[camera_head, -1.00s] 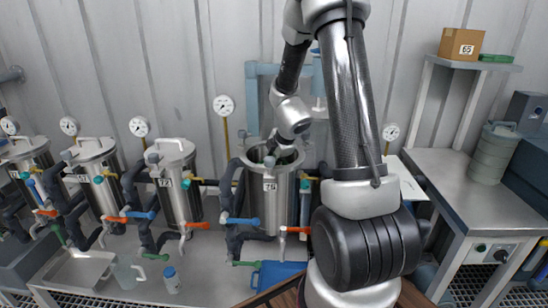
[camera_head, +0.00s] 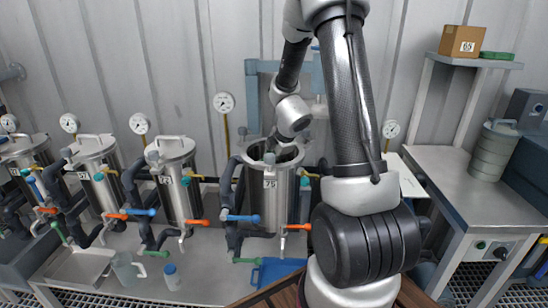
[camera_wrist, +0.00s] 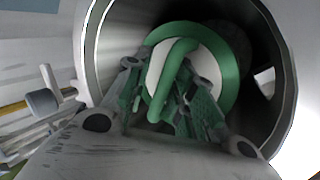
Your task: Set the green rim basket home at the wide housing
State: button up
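The wide housing (camera_head: 270,205), a steel vessel tagged 75, stands open in the head view, and its round wall (camera_wrist: 92,60) surrounds the wrist view. The basket's green rim (camera_wrist: 232,75) shows inside it, with a pale inner disc and a green bar handle (camera_wrist: 172,75). My gripper (camera_wrist: 168,70) reaches into the housing mouth with one finger on each side of the handle. The fingers look spread, with pale disc visible between the left finger and the handle. The basket's lower body and its seating are hidden.
Lidded steel vessels (camera_head: 178,185) stand to the left with gauges, hoses and coloured valve handles. A blue valve handle (camera_head: 242,218) and an orange one (camera_head: 298,227) sit low at the wide housing. A steel bench (camera_head: 480,195) is at right.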

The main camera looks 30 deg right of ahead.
jog(key=shift+s, duration=0.1)
dwell(0.3)
jog(key=v, duration=1.2)
jog(key=shift+a, duration=0.1)
